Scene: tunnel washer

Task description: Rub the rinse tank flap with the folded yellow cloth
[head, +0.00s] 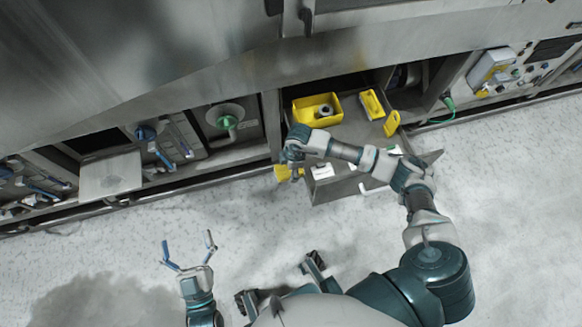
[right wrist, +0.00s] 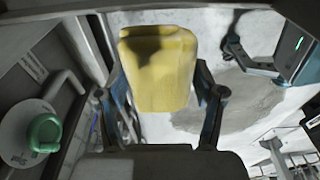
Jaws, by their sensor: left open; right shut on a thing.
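My right gripper (head: 290,163) is shut on the folded yellow cloth (head: 284,173), just in front of the machine, left of an open compartment. In the right wrist view the cloth (right wrist: 160,75) sits between the two fingers, with a dark patch on its upper part. The cloth is apart from any panel, as far as I can see. A pale square metal plate (head: 110,175) stands out from the machine at the left; I cannot tell whether it is the rinse tank flap. My left gripper (head: 188,252) is open and empty above the floor.
A yellow bin (head: 317,109) and another yellow container (head: 371,104) sit in the open compartment. A green knob (head: 226,121) on a pale disc is left of it; it also shows in the right wrist view (right wrist: 45,133). The speckled floor (head: 130,235) is clear at the left.

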